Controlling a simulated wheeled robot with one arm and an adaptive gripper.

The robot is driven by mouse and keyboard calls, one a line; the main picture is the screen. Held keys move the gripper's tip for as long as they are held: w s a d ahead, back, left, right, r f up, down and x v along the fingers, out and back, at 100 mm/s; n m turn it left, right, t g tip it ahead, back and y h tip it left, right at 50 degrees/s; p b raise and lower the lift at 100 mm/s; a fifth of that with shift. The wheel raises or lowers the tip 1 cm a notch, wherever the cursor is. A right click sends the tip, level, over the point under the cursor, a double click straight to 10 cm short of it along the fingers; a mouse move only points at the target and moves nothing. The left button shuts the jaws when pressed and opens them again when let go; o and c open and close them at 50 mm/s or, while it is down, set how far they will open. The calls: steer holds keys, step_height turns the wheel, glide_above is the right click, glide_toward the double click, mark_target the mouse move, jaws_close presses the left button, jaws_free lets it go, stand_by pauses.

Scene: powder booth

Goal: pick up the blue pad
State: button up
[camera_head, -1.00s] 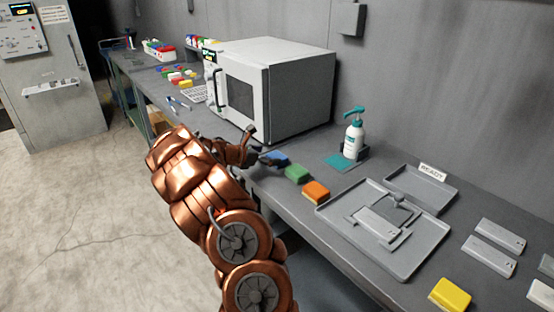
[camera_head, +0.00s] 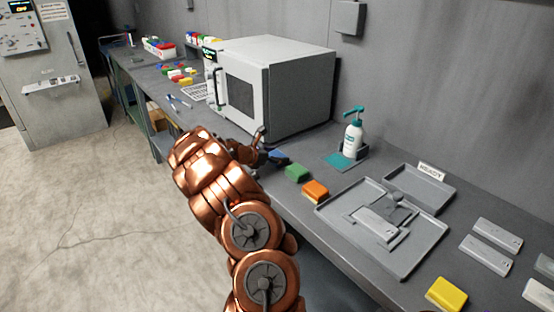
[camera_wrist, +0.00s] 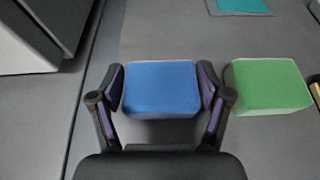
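The blue pad (camera_wrist: 160,88) lies on the grey bench between the two fingers of my gripper (camera_wrist: 161,82) in the wrist view.
A green pad (camera_wrist: 268,86) lies close to the right finger; it also shows in the head view (camera_head: 298,172), beside an orange pad (camera_head: 316,190). The white oven (camera_head: 290,85) stands behind my gripper. A pump bottle (camera_head: 353,138) and grey tray (camera_head: 325,212) are to the right.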

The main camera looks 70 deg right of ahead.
steer(key=c, duration=0.5)
